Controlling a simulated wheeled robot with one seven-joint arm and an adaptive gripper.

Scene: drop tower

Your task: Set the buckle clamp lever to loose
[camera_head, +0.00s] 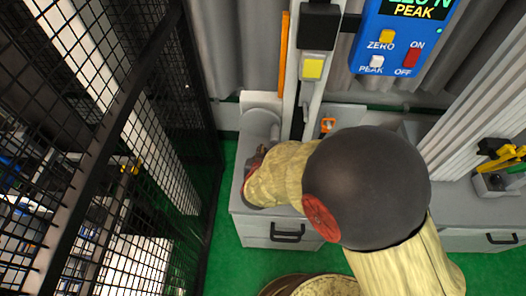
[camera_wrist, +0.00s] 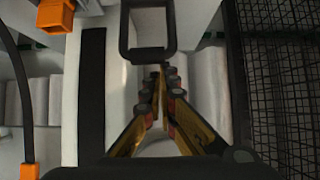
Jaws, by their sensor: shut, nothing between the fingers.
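My gripper (camera_wrist: 160,72) shows in the wrist view with its gold fingers converging and the tips together, empty. A black rectangular loop (camera_wrist: 150,52) stands just beyond the fingertips, against a pale surface. I cannot tell whether this loop is the buckle clamp lever, or whether the tips touch it. In the head view my arm covers the middle of the grey bench, and the fingers cannot be made out there. A yellow and black lever-like part (camera_head: 503,157) sits on a grey block at the far right, well away from my arm. No loose marking is readable.
A grey cabinet (camera_head: 250,222) with a black drawer handle (camera_head: 287,234) stands under my arm. A pale upright column (camera_head: 296,75) rises behind it. A blue force meter (camera_head: 405,38) hangs upper right. Black mesh fencing (camera_head: 110,120) closes the left side.

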